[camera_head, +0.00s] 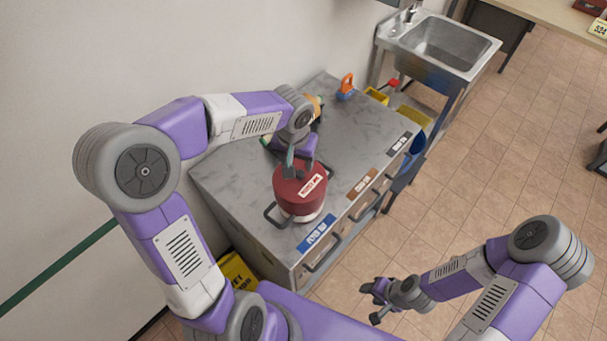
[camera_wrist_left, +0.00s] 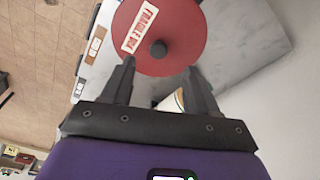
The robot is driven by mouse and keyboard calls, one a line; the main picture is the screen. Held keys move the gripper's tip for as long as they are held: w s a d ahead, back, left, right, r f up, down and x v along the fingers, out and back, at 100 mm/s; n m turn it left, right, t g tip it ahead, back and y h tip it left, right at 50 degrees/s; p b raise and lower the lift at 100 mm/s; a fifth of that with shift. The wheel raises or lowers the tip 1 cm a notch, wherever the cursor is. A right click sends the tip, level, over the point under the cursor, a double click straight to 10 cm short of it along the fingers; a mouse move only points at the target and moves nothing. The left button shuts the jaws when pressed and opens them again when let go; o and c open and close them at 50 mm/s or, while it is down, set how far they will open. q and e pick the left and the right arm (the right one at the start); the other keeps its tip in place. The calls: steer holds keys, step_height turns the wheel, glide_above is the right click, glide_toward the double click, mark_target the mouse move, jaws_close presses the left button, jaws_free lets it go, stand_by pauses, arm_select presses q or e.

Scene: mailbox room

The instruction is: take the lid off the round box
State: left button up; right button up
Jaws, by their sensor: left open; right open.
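The round box (camera_head: 299,201) is dark red, with dark loop handles at its sides and a white base. It stands upright on the grey counter. Its red lid (camera_head: 315,176) carries a white label with red print. The left wrist view shows the lid (camera_wrist_left: 183,28) from above, with a dark round knob (camera_wrist_left: 158,48) in its middle. My left gripper (camera_head: 298,168) is open at the lid; its fingers (camera_wrist_left: 159,67) point toward the knob, one to each side. I cannot tell whether they touch it. My right gripper (camera_head: 372,303) is open and empty, over the floor right of the counter.
The grey counter (camera_head: 235,175) has labelled drawers along its front. An orange-handled item (camera_head: 346,88) stands at its back, and other small objects are partly hidden behind my left arm. A metal sink (camera_head: 445,45) is beyond. The wall runs along the left.

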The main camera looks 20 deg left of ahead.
mark_target(300, 173)
arm_select(q)
steer(key=f, duration=0.3)
steer(key=w+f, duration=0.1)
steer(key=f, duration=0.1)
steer(key=shift+f, duration=0.4)
jaws_close()
